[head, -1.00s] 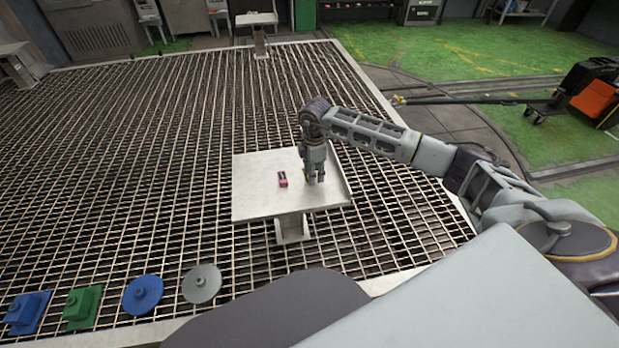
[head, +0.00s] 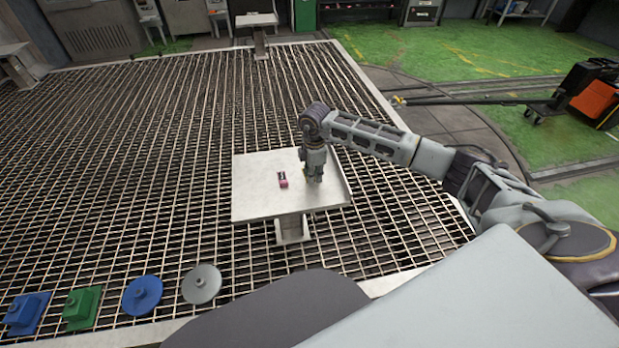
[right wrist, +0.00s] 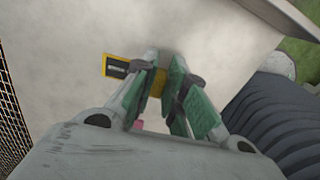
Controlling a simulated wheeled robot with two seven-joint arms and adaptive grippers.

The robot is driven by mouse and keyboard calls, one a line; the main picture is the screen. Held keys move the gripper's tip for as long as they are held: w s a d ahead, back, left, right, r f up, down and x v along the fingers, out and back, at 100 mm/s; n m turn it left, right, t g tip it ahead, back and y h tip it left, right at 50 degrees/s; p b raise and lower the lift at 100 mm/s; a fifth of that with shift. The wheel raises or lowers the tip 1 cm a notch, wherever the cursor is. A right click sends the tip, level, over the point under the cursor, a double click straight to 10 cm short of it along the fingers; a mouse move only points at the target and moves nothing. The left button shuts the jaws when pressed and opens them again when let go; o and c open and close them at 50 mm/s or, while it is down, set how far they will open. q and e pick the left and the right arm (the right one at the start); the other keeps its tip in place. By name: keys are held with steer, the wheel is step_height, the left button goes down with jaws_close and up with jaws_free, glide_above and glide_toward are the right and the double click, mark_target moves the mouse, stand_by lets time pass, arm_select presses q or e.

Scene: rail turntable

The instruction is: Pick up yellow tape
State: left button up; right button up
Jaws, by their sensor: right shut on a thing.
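The yellow tape (right wrist: 118,67), a tape measure with a dark label, lies on the pale table in the right wrist view. Its right part passes between the fingers of my right gripper (right wrist: 165,85), which is shut on it. In the head view my right gripper (head: 315,178) points down at the right part of the small table (head: 255,205), and the tape is mostly hidden by it. My left gripper is not in view.
A pink and dark item (head: 283,179) lies on the table left of the gripper. The table has a raised right edge and stands on a metal grating (head: 130,160). Blue, green and grey pieces (head: 82,306) are at the lower left.

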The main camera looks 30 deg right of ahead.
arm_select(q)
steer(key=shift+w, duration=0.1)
arm_select(e)
steer(key=shift+r, duration=0.1)
steer(key=shift+r, duration=0.5)
step_height(320, 180, up, 7)
steer(key=shift+f+p, duration=0.1)
steer(key=shift+p, duration=0.25)
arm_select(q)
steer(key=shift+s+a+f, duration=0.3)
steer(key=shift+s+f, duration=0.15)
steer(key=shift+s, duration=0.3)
arm_select(e)
steer(key=shift+r, duration=1)
